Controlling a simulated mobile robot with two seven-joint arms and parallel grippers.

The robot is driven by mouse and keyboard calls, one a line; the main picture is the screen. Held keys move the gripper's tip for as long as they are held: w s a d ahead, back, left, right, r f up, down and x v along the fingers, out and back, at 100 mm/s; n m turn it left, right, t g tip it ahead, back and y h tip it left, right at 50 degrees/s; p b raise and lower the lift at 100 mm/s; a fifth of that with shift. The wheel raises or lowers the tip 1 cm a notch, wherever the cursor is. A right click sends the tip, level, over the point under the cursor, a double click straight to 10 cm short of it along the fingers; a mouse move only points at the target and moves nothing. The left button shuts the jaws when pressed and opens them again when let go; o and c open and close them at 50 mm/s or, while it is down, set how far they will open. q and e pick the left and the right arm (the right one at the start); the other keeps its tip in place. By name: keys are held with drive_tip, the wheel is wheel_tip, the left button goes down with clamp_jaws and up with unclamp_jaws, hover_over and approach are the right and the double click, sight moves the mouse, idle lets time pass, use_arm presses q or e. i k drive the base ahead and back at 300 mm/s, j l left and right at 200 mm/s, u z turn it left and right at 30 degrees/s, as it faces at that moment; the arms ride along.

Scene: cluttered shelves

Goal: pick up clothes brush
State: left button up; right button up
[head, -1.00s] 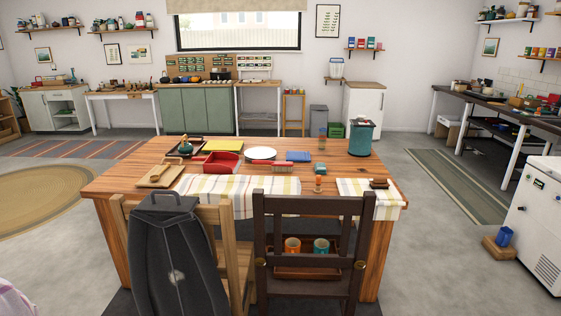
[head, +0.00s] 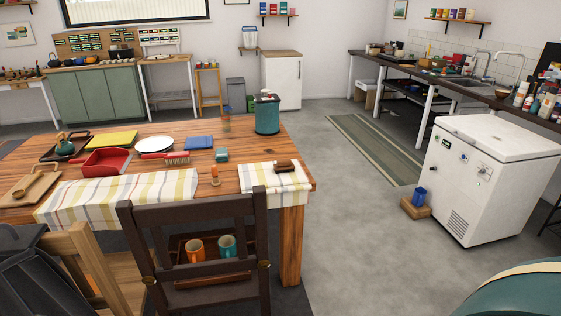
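A dark brown, block-like object (head: 286,166) lies on a striped cloth at the right end of the wooden table; it looks like a wooden brush, but its bristles are too small to make out. A red-handled brush with pale bristles (head: 177,158) lies farther left, near a white plate and a red pan. I cannot tell for certain which one is the clothes brush. Neither of my grippers is in view.
A white chest freezer (head: 485,178) stands right.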

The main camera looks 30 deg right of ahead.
sight(285, 165)
drive_tip(key=i+l+u, duration=0.25)
drive_tip(key=l, duration=0.5)
drive_tip(key=i+l+u, duration=0.25)
drive_tip(key=l, duration=0.55)
drive_tip(key=l+u, duration=0.25)
drive_tip(key=l, duration=0.6)
drive_tip(key=i+l+u, duration=0.1)
drive_tip(key=l+u, duration=0.15)
drive_tip(key=l, duration=0.6)
